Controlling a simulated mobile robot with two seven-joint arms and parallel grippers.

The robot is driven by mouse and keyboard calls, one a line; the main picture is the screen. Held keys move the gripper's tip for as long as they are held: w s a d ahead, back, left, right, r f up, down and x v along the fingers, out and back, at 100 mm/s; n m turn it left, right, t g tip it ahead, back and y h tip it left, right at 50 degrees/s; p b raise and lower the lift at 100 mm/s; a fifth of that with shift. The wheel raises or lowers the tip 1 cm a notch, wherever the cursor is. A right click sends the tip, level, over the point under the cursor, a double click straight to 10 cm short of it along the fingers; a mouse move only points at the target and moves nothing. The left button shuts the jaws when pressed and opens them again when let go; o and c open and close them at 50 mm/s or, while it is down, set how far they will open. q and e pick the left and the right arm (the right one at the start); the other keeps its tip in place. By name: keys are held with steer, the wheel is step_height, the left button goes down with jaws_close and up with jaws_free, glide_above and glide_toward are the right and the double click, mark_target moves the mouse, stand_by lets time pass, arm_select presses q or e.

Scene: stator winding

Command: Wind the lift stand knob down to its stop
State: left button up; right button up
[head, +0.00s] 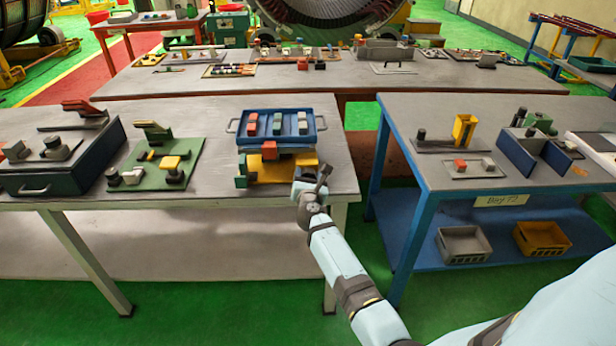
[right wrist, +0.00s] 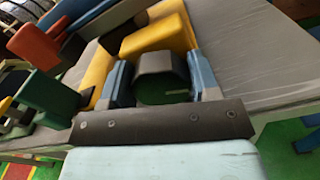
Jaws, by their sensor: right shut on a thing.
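The yellow lift stand (head: 300,168) is near the right end of the left front table, with a blue two-handled tray (head: 268,136) on top. In the right wrist view, the yellow stand (right wrist: 160,38) lies just beyond the fingers. My right gripper (head: 322,180) reaches the stand's front right side. In the right wrist view my right gripper (right wrist: 165,85) has a dark knob (right wrist: 160,68) between its two blue-grey fingers and is shut on it. My left gripper is not in view.
A green block (head: 241,172) stands at the stand's left side. A green board (head: 140,178) with parts and a dark box (head: 75,175) lie further left. A blue-framed table (head: 440,178) stands to the right, across a gap. Bare tabletop lies between the green board and the stand.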

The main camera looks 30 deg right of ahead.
steer(key=n+p, duration=0.2)
steer(key=n, duration=0.2)
steer(key=shift+a+r, duration=0.1)
steer(key=shift+r, duration=0.05)
steer(key=n+p, duration=0.1)
steer(key=n, duration=0.2)
steer(key=shift+w+n, duration=0.1)
steer(key=shift+n, duration=0.3)
steer(key=shift+a+n+p, duration=0.1)
steer(key=shift+n+p, duration=0.4)
steer(key=shift+n, duration=0.5)
steer(key=n+p, duration=0.2)
steer(key=n, duration=0.3)
steer(key=shift+w, duration=0.1)
steer(key=n, duration=0.1)
steer(key=n+p, duration=0.1)
steer(key=n, duration=0.1)
steer(key=n+p, duration=0.1)
steer(key=n, duration=0.1)
steer(key=shift+f, duration=0.25)
steer(key=shift+n, duration=0.5)
